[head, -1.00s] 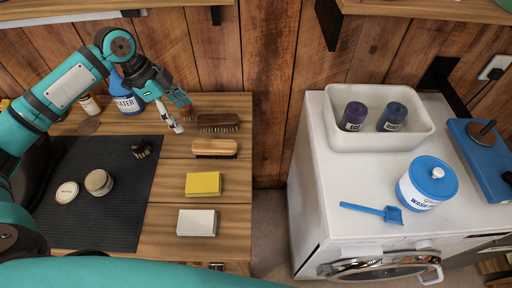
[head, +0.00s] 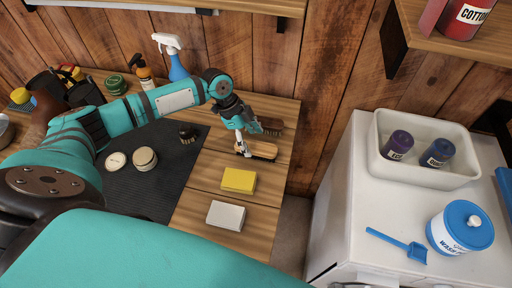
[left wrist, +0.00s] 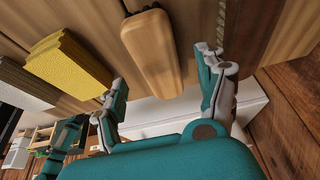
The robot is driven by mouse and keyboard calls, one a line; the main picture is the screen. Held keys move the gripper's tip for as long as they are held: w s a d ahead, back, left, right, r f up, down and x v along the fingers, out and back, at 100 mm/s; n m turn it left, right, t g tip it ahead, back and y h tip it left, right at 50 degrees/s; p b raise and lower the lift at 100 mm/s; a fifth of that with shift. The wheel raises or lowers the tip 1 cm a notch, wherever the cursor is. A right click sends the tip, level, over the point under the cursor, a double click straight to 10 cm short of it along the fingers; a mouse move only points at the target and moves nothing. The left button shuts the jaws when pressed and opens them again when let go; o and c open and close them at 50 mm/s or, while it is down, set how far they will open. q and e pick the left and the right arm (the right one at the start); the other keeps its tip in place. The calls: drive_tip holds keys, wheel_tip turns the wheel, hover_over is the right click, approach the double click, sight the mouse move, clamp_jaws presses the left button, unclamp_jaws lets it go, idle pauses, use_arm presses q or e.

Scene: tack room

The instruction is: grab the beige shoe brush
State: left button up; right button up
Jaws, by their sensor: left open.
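The beige shoe brush (head: 263,151) lies on the wooden bench top, with a tan wooden back and a dark bristle edge. My left gripper (head: 242,148) is at the brush's left end in the head view and hides part of it. In the left wrist view, the beige brush (left wrist: 152,50) shows between and beyond the two spread fingers of the left gripper (left wrist: 160,70). The gripper is open and holds nothing. Whether a finger touches the brush cannot be told. My right gripper is not in view.
A dark brown brush (head: 271,126) lies just behind. A yellow sponge (head: 239,180) and a white block (head: 226,215) lie in front. A small dark brush (head: 187,133) and a round tin (head: 144,158) sit on the black mat (head: 150,200). A spray bottle (head: 175,62) stands behind my arm.

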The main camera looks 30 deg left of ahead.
sight(255, 145)
use_arm(q)
drive_tip(key=p+x, duration=0.1)
drive_tip(key=x, duration=0.3)
drive_tip(key=shift+d+f, duration=0.15)
drive_tip(key=shift+f, duration=0.05)
drive_tip(key=shift+c, duration=0.3)
drive_tip(key=c, duration=1.3)
